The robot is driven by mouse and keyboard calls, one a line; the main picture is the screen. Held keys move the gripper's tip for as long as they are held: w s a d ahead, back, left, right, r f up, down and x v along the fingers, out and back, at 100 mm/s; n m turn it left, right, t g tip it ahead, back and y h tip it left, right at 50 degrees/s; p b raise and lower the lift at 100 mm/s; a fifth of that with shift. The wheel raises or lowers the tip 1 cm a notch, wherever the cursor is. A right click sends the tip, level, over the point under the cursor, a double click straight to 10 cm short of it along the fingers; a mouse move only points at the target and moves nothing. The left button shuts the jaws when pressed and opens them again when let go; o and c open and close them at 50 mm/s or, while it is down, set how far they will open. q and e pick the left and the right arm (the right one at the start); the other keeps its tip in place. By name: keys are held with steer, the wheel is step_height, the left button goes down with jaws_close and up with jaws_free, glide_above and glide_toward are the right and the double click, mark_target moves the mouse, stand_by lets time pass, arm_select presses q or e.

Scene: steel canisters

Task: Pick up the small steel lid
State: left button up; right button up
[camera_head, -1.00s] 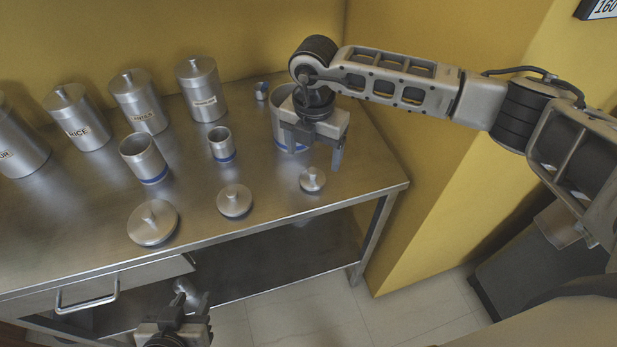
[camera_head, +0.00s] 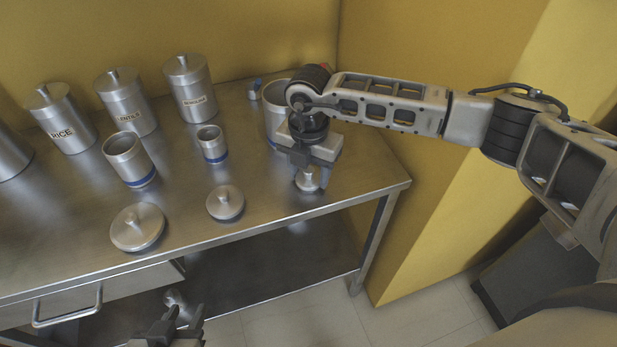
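The small steel lid (camera_head: 306,183), a round disc with a knob, lies near the right front of the steel table, partly hidden by my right gripper. My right gripper (camera_head: 309,178) points down over it, with its fingers apart on either side of the lid; whether they touch it I cannot tell. A medium lid (camera_head: 225,205) and a large lid (camera_head: 137,230) lie further left. My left gripper (camera_head: 182,318) is low at the bottom edge, in front of the table, open and empty.
Open canisters with blue bands stand behind the lids: a small one (camera_head: 212,145), a medium one (camera_head: 129,160) and a larger one (camera_head: 274,115) close behind my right gripper. Lidded canisters, one marked RICE (camera_head: 66,120), line the back. The table (camera_head: 270,212) is bare right of the medium lid.

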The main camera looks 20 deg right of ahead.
steer(key=shift+c, duration=1.3)
